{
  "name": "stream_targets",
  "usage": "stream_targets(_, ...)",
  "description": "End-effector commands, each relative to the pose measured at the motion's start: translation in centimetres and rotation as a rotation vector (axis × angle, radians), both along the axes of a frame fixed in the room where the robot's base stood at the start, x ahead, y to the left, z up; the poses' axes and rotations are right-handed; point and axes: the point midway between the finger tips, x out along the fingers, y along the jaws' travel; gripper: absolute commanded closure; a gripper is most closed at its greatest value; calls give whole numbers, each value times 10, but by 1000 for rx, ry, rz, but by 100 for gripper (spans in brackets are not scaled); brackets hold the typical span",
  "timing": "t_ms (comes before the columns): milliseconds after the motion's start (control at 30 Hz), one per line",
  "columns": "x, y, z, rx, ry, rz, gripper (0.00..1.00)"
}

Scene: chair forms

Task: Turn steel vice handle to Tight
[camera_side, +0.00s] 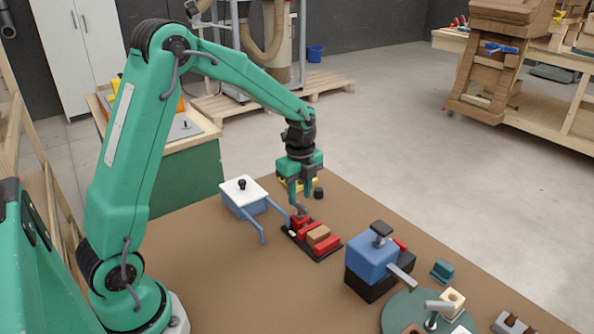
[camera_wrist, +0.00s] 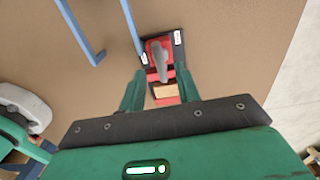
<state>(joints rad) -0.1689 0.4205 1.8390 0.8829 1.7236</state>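The red vice (camera_side: 325,243) sits on a dark base plate on the brown table, with a tan wooden block (camera_side: 318,235) between its jaws. Its grey steel handle (camera_side: 301,211) is at the vice's back-left end. The handle (camera_wrist: 158,58) also shows in the wrist view, between two small white labels too small to read. My gripper (camera_side: 301,196) points down just above the handle. In the wrist view my gripper (camera_wrist: 160,84) is open, one finger on each side of the vice, with a gap to the handle. Whether the fingertips reach handle height is unclear.
A blue box with a white lid (camera_side: 243,188) and blue rails (camera_side: 262,232) stand left of the vice. A blue and black block with a lever (camera_side: 372,260) and a green round plate (camera_side: 398,312) are to the right. Bare table lies in front.

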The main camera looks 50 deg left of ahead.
Motion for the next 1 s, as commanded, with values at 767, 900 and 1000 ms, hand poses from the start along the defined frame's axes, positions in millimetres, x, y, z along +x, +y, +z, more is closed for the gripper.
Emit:
stream_targets(767, 0, 0, -26, 0, -1, 0, 99)
stream_targets(900, 0, 0, -25, 0, -1, 0, 100)
stream_targets(1000, 0, 0, -25, 0, -1, 3, 100)
